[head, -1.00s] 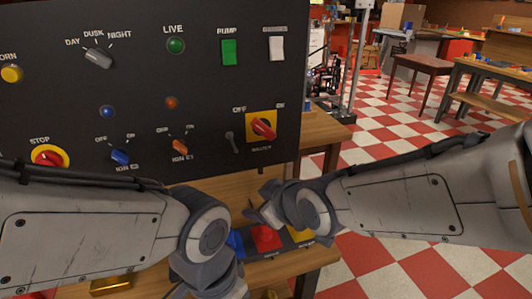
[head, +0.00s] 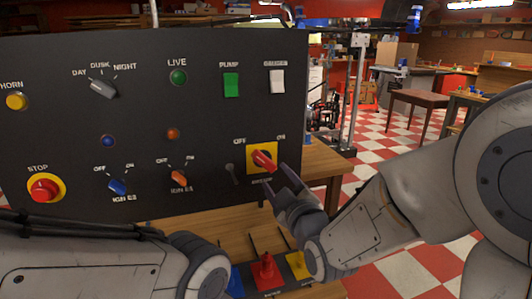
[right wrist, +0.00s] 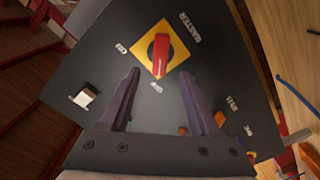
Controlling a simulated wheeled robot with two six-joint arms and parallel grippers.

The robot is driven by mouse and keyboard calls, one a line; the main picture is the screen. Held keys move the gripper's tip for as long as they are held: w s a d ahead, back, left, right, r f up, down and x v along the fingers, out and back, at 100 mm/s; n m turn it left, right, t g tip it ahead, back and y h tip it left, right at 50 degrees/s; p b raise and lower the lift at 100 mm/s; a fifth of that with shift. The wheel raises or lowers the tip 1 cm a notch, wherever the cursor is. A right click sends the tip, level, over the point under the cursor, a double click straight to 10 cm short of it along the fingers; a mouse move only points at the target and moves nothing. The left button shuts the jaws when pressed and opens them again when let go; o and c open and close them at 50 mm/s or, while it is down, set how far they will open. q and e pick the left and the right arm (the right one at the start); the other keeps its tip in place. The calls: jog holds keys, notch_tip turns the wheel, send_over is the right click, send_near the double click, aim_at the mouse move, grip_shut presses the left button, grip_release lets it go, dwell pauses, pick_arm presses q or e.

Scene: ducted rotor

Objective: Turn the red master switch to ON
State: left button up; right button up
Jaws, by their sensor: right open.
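The red master switch (head: 263,160) is a red knob on a yellow square plate at the lower right of the black panel. It also shows in the right wrist view (right wrist: 160,54). Its handle lies along the line to the OFF label, with ON to the other side. My right gripper (head: 278,178) is open just in front of and below the switch. In the right wrist view, its two fingers stand apart and empty, pointing toward the knob, which lies beyond the tips and between them. My left arm crosses the lower left; its gripper is out of the picture.
A small grey toggle lever (head: 232,174) sits just left of the switch. The panel (head: 205,120) also carries a red STOP button (head: 44,188), blue and orange knobs, and green and white rockers. A red lever (head: 266,267) stands low in front of it.

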aim_at(266, 164)
jog(key=p+x, duration=0.1)
jog(key=x, duration=0.7)
jog(key=shift+f, duration=0.1)
jog(key=shift+c, duration=0.3)
grip_shut()
